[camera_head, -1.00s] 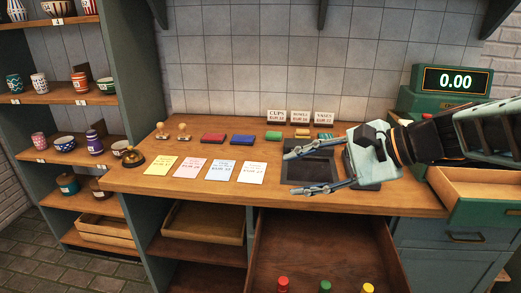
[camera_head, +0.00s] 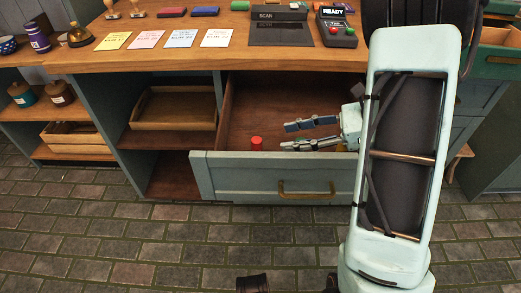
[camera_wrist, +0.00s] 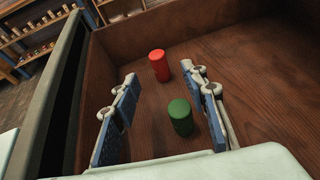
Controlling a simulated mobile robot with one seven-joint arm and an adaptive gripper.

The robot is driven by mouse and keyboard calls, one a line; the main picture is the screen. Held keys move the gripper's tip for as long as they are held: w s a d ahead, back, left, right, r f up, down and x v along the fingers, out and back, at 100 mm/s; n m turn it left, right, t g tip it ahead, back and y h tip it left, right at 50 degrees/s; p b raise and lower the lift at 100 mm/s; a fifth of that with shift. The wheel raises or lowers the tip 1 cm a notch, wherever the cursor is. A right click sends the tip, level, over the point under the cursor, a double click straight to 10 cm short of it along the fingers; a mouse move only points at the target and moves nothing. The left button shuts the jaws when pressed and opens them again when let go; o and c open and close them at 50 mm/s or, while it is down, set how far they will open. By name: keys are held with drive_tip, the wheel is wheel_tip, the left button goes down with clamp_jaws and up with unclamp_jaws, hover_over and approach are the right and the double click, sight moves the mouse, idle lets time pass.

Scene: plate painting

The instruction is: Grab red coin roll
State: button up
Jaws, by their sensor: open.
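The red coin roll (camera_head: 257,143) stands upright in the open drawer, near its front panel, to the left of my gripper (camera_head: 290,135) in the head view. In the wrist view the red coin roll (camera_wrist: 159,66) stands beyond my fingertips, a little apart from them. My gripper (camera_wrist: 162,82) is open and empty, its fingers spread inside the drawer. A green coin roll (camera_wrist: 180,117) stands closer to the wrist, between the fingers in that view and nearer the right one. My gripper hides the green roll in the head view.
The drawer (camera_head: 215,165) is pulled out, with its wooden walls around my gripper. The counter (camera_head: 150,53) above holds colored cards, a scanner (camera_head: 280,32) and a card terminal (camera_head: 336,27). A wooden tray (camera_head: 173,108) sits on the shelf left of the drawer.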

sight(257, 143)
drive_tip(key=b+x, duration=0.2)
drive_tip(key=x, duration=0.8)
drive_tip(key=shift+s, duration=0.2)
clamp_jaws()
